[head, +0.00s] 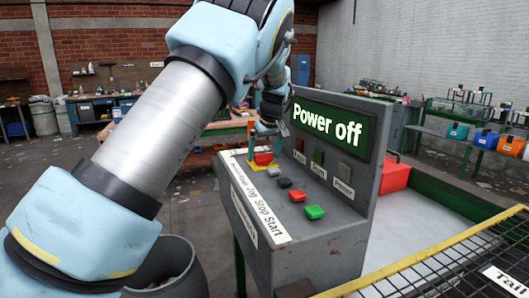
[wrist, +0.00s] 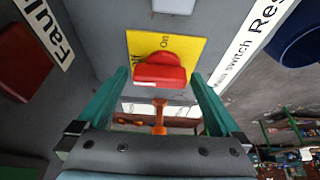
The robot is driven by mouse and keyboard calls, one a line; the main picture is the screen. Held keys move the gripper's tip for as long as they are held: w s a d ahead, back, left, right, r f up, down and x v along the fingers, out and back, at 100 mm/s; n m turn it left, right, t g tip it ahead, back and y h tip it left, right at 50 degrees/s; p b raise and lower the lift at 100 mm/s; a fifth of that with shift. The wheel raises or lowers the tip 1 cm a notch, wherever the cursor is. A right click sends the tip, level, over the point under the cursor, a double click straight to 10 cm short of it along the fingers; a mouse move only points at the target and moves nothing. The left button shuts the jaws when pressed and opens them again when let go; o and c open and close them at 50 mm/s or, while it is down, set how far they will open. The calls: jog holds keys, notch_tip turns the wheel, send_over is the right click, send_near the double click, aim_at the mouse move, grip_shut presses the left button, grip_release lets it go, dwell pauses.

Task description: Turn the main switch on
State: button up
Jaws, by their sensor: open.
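The main switch is a red knob (wrist: 160,72) on a yellow plate (wrist: 192,48) marked "Off" and "On" in the wrist view. In the head view the red knob (head: 264,159) sits at the far left end of the console's sloping panel. My gripper (wrist: 160,76) is open, with its teal fingers on either side of the knob and visible gaps to both. I cannot tell whether the fingertips reach down to knob height. In the head view my gripper (head: 265,129) is just above the switch, partly hidden by my arm. The display (head: 332,126) reads "Power off".
Grey, black, red (head: 298,196) and green (head: 314,212) buttons run along the console (head: 335,245) beside the switch. Three small labelled plates sit below the display. A belt (head: 425,215) and yellow-edged mesh guard (head: 450,262) lie right. A dark bin (head: 168,265) stands lower left.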

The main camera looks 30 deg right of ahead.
jog(key=c, duration=1.2)
jog(key=shift+o, duration=0.2)
jog(key=shift+m, duration=0.3)
jog(key=m+b, duration=0.1)
jog(key=m+h+b, duration=0.1)
jog(key=m, duration=0.1)
jog(key=shift+w+a+m+h+b, duration=0.1)
jog(key=shift+a+m+h+b, duration=0.1)
jog(key=shift+m+h+b, duration=0.15)
jog(key=m+g+h+b, duration=0.1)
jog(key=m, duration=0.3)
jog(key=shift+a, duration=0.15)
jog(key=m+g, duration=0.1)
jog(key=m, duration=0.1)
jog(key=m+g+h, duration=0.1)
jog(key=m, duration=0.2)
jog(key=shift+w+a+r+m, duration=0.1)
jog(key=shift+w+r+m, duration=0.05)
jog(key=shift+m, duration=0.2)
jog(key=shift+m+g+p, duration=0.7)
jog(key=shift+m+g, duration=0.2)
jog(key=shift+m, duration=1)
